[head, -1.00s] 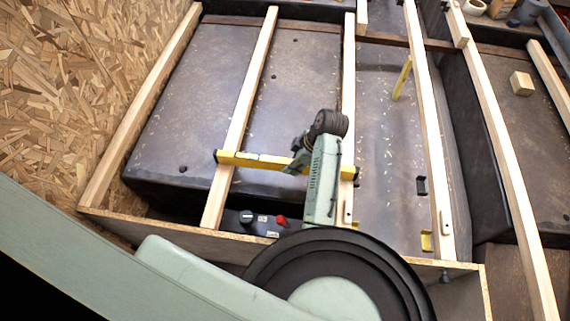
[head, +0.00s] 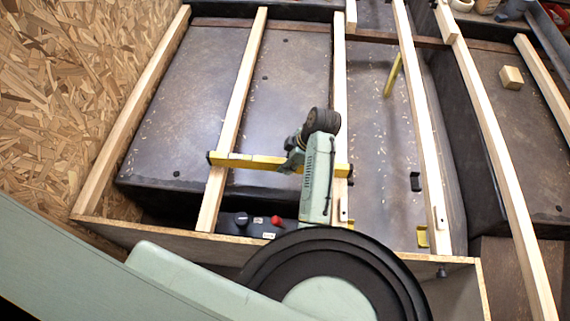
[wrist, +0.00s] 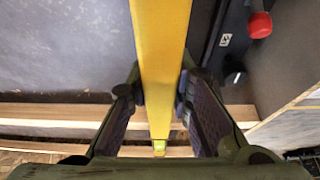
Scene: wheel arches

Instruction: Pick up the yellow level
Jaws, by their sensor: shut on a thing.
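The yellow level (head: 245,161) is a long bar with dark ends. In the head view it lies across two pale wooden battens. I cannot tell whether it touches them or is just above. My gripper (head: 292,163) is around the bar, right of its middle, partly hidden by my wrist. In the wrist view the level (wrist: 160,55) runs lengthwise between the two dark fingers of my gripper (wrist: 158,90), which are shut on it.
Several pale battens (head: 410,90) run over dark wheel arches (head: 190,100). A black box with a red knob (head: 277,221) lies below the level. A yellow strip (head: 393,75) stands to the right. A wood block (head: 511,77) sits at far right. A chipboard wall (head: 70,80) borders the left.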

